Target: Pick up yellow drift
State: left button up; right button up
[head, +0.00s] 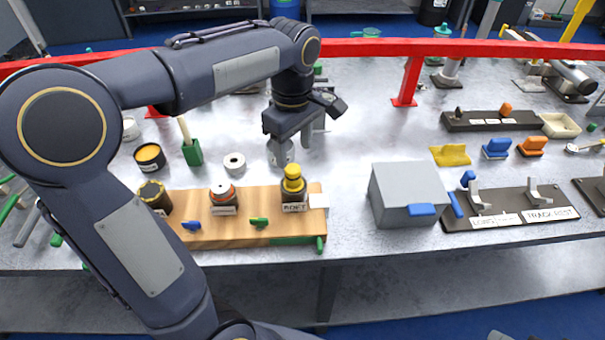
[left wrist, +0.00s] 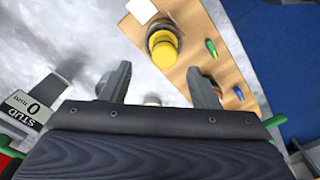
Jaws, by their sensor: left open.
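A yellow stepped cylinder (head: 292,179), which looks like the yellow drift, stands upright in a dark base on the wooden board (head: 240,234). The label on its base seems to read SOFT. My left gripper (head: 298,147) is open and empty above the bench, behind the yellow piece in the head view and apart from it. In the left wrist view the yellow piece (left wrist: 163,46) lies beyond the open fingers (left wrist: 160,88), near the top. My right gripper does not show.
Also on the board are a red-and-white topped piece (head: 222,193) and a dark piece with a yellowish top (head: 153,195). A grey box (head: 407,193) stands to the right. A white roll (head: 234,163) and a green holder (head: 192,152) stand behind the board.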

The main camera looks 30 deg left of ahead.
aim_at(293, 168)
pick_arm(q)
jog(key=f, duration=0.6)
jog(key=shift+s+f, duration=0.25)
jog(key=shift+s, duration=0.05)
jog(key=c, duration=1)
jog(key=shift+c, duration=0.2)
jog(key=shift+r, duration=0.15)
